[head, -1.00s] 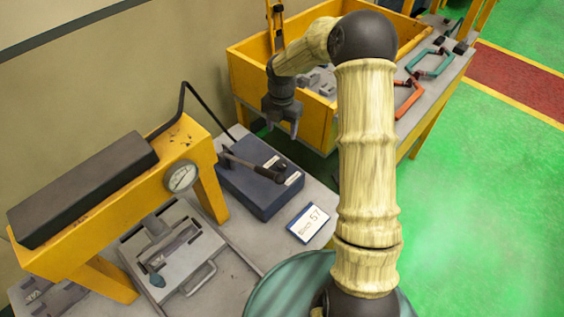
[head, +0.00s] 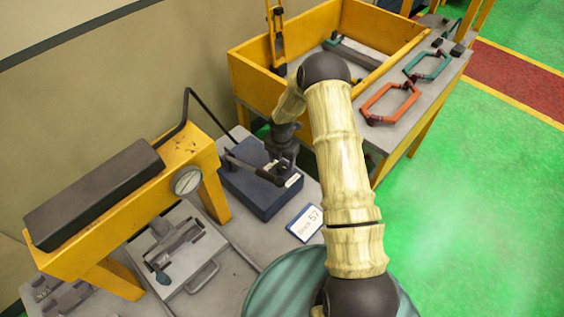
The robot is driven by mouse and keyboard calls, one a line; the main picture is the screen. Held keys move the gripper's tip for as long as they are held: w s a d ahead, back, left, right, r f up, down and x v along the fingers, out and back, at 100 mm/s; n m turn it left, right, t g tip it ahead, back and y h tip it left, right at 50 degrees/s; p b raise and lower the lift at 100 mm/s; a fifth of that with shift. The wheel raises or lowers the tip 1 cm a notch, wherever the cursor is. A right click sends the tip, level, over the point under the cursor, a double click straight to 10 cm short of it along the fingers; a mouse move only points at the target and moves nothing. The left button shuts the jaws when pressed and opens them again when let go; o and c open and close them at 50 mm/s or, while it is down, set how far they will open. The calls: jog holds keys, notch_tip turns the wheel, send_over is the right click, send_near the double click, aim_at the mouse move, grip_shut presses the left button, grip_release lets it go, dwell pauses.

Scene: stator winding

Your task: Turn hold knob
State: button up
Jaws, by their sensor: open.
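A dark blue box (head: 262,195) sits on the grey table and carries a rod (head: 245,166) with a dark knob-like end (head: 278,179). I cannot tell for sure whether this end is the hold knob. My gripper (head: 283,163) points down just above the right part of the box, right over the rod's knob-like end. It looks empty and open. My gripper hides part of the box's far right side, and I cannot tell whether the fingers touch the knob-like end.
A yellow press frame (head: 195,150) with a round gauge (head: 187,181) stands left of the box. A card reading 57 (head: 304,222) lies in front of the box. A yellow bin (head: 250,85) stands behind. Orange (head: 390,103) and teal (head: 428,65) coils lie on the right bench.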

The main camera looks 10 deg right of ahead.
aim_at(282, 168)
jog(key=shift+f, duration=1.15)
jog(key=c, duration=1)
jog(key=shift+o, duration=0.2)
